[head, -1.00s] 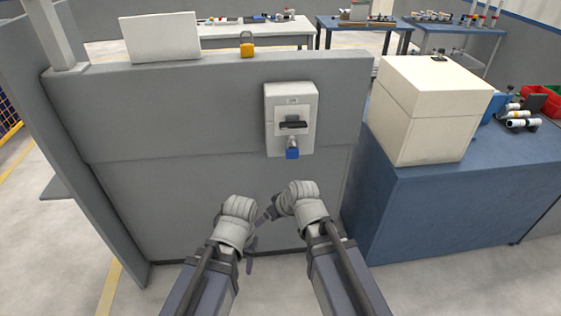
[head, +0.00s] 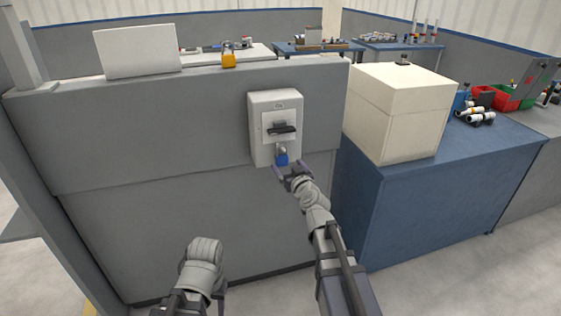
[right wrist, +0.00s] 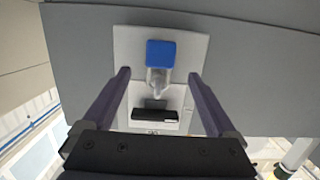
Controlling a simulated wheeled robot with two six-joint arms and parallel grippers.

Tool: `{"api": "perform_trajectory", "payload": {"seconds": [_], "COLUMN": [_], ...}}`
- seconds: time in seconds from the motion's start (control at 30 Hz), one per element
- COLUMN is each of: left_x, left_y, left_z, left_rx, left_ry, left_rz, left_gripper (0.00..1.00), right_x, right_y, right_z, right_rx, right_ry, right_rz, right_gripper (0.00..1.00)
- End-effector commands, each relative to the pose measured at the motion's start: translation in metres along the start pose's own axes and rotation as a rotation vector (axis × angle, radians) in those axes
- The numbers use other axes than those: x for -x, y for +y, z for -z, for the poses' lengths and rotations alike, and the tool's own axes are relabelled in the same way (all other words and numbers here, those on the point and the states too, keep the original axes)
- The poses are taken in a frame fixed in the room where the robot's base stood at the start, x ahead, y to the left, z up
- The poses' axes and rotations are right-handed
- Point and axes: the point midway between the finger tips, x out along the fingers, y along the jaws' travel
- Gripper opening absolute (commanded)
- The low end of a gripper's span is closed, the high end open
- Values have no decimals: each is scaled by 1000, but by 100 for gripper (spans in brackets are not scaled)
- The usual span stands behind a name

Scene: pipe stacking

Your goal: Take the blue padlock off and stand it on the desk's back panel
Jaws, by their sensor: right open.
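The blue padlock (head: 282,159) hangs below the black handle of a light grey switch box (head: 261,118) on the grey panel. In the right wrist view the padlock (right wrist: 161,54) lies ahead, between the lines of my two fingers. My right gripper (head: 290,172) is open and empty, just below and in front of the padlock; in the wrist view its fingertips (right wrist: 160,74) stand to either side, with clear gaps. The back panel's top ledge (head: 180,78) runs above the box. My left arm is low at the bottom; its fingers cannot be made out.
A cream box (head: 394,118) sits on the blue cabinet (head: 440,185) at right. The ledge right of the yellow padlock is clear.

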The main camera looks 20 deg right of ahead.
Motion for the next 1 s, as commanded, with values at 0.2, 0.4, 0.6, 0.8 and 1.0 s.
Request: {"api": "perform_trajectory", "payload": {"seconds": [0.2, 0.4, 0.6, 0.8, 1.0], "left_x": [-1, -4, -8, -7, -7], "left_y": [0, 0, 1, 1, 1], "left_z": [0, 0, 0, 0, 0], "left_rx": [0, 0, 0, 0, 0], "left_ry": [0, 0, 0, 0, 0], "left_rz": [0, 0, 0, 0, 0], "left_gripper": [50, 50, 50, 50, 50], "right_x": [-8, -31, -58, -58, -57], "right_y": [0, 0, 0, 0, 0], "right_z": [0, 1, 1, 1, 1], "right_rx": [0, 1, 2, 0, 1], "right_ry": [0, -1, -1, -1, -1], "right_rz": [1, 1, 1, 1, 1], "right_gripper": [92, 92, 92, 92, 74]}}
